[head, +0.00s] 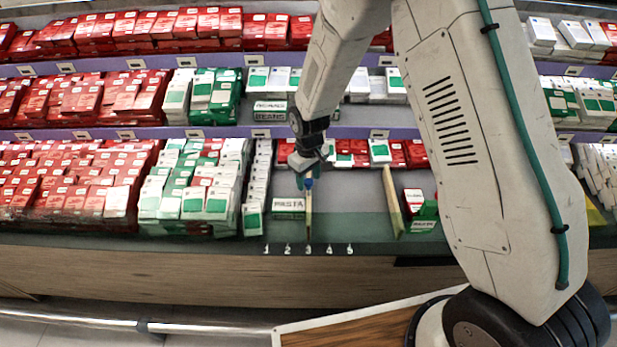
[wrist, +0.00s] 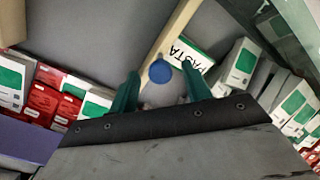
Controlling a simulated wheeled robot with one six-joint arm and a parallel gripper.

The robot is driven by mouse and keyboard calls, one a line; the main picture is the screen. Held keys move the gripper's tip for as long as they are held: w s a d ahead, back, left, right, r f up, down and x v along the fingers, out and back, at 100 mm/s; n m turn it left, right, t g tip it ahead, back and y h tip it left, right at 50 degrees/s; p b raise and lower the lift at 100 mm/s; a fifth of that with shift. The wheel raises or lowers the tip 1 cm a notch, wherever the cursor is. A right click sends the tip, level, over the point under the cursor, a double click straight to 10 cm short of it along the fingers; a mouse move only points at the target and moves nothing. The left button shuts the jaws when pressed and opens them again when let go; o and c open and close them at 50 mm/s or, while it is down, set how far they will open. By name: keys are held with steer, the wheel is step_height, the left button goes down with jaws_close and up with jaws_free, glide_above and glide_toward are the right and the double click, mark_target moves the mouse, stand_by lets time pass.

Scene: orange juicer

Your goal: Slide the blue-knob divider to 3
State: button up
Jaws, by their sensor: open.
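The blue-knob divider is a thin pale wooden strip (head: 309,220) on the lower shelf. Its front end lines up with the printed 3 (head: 308,250) on the shelf edge. The round blue knob (head: 308,183) is on top of it. In the wrist view the blue knob (wrist: 160,71) shows just beyond and between the green fingers, with the wooden strip (wrist: 180,28) running off behind it. My gripper (head: 308,164) is open right above the knob, and its two fingers (wrist: 162,88) stand apart on either side. Contact cannot be told.
A PASTA box (head: 289,206) stands close left of the divider; the same box (wrist: 188,52) shows in the wrist view. Bare shelf (head: 350,200) lies to the right, up to another wooden divider (head: 392,202). Red and green-white boxes (head: 195,190) crowd the left.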

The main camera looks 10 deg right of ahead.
step_height(320, 180, up, 8)
steer(key=shift+f, duration=0.2)
stand_by(0.5)
steer(key=s+d+r+m, duration=0.2)
steer(key=s+d+r, duration=0.3)
steer(key=s+r, duration=0.4)
steer(key=s+d+r+m+t, duration=0.1)
steer(key=s+d+r, duration=0.3)
steer(key=s+r, duration=0.5)
steer(key=s+d+r+m, duration=0.3)
steer(key=s+d+r, duration=0.2)
steer(key=s+r, duration=0.4)
steer(key=s, duration=0.5)
steer(key=shift+s+d+r+m, duration=0.15)
steer(key=shift+s+d+m, duration=0.1)
steer(key=shift+d+m, duration=0.15)
